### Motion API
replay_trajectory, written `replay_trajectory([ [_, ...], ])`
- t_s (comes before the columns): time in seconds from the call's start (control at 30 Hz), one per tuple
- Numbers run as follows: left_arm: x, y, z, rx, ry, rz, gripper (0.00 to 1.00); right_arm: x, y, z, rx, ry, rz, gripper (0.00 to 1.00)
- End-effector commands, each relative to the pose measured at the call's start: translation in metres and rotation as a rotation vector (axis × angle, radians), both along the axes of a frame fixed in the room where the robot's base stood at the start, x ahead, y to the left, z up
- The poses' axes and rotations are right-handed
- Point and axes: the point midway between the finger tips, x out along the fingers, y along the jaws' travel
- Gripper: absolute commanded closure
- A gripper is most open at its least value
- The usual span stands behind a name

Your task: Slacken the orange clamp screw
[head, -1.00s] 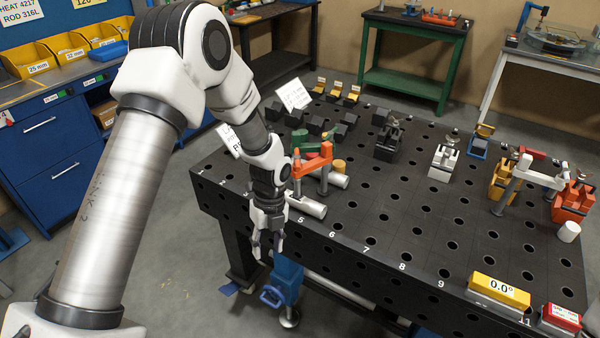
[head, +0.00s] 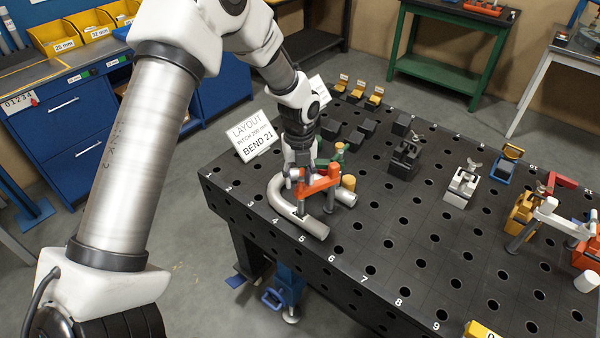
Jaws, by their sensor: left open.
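The orange clamp (head: 321,186) stands on the black perforated table, near its left front edge. Its arm reaches over a grey U-shaped bent rod (head: 310,226) lying on the table. My left gripper (head: 294,180) points down at the left end of the orange clamp, where its screw is. The fingers are open and close around or beside the screw top; I cannot tell whether they touch it. The gripper and arm hide part of the screw and the back of the bend. My right gripper is not in view.
A white layout sign (head: 252,136) stands behind the left edge. A green clamp (head: 338,156) and a brass cylinder (head: 348,183) are close to the orange clamp. The table's front middle is clear.

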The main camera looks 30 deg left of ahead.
Motion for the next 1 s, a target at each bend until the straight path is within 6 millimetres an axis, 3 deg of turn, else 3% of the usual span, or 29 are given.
replay_trajectory([
  [0.27,0.0001,-0.0001,-0.0051,0.0,-0.001,0.0,0.56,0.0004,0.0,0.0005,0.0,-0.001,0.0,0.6],
  [0.3,0.0001,-0.0001,-0.005,0.0,-0.001,0.0,0.7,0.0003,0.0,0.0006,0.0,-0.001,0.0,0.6],
  [0.4,-0.0001,-0.0001,-0.0049,0.0,-0.001,0.0,1.0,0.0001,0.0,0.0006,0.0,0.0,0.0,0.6],
  [1.0,-0.001,-0.0001,-0.0061,0.0,0.003,0.038,1.0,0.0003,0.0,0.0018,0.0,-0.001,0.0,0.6],
])
